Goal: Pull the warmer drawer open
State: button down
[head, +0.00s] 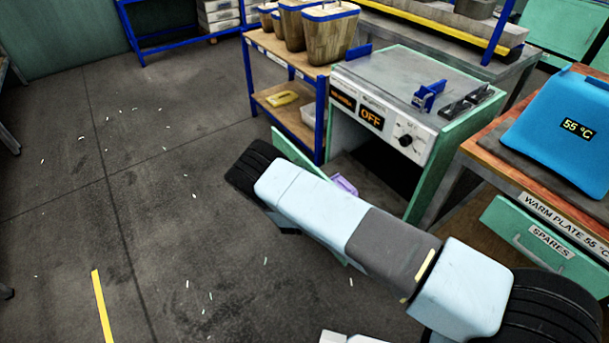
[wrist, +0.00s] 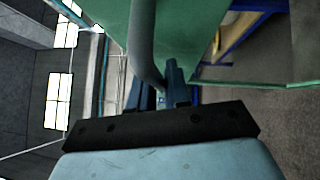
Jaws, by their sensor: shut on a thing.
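The warmer is a green cabinet with a pale control panel (head: 385,110) and an orange "OFF" display. Its green drawer front (head: 291,148) stands out from the cabinet, partly hidden behind my arm. Behind it, a purple item (head: 344,185) shows beside a dark open space under the panel. In the wrist view, a grey bar handle (wrist: 141,45) runs down along the green drawer front (wrist: 188,40). My gripper (wrist: 157,92) is shut on this handle. In the head view my arm hides the gripper and handle.
A blue-framed shelf (head: 287,55) with wooden containers stands left of the warmer. At right is a wooden bench with a blue 55 °C unit (head: 562,118) and a green "SPARES" drawer (head: 545,240).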

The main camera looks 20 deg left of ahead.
jog(key=shift+s+d+f, duration=0.1)
jog(key=shift+d+f, duration=0.1)
jog(key=shift+f, duration=0.15)
jog(key=c, duration=1.4)
grip_release()
jog(key=shift+o, duration=1)
jog(key=shift+a+r, duration=0.1)
jog(key=shift+r, duration=0.05)
jog(key=s+d+f, duration=0.1)
jog(key=s+f, duration=0.1)
jog(key=s, duration=1.1)
jog(key=shift+s+d, duration=0.2)
jog(key=shift+d, duration=0.2)
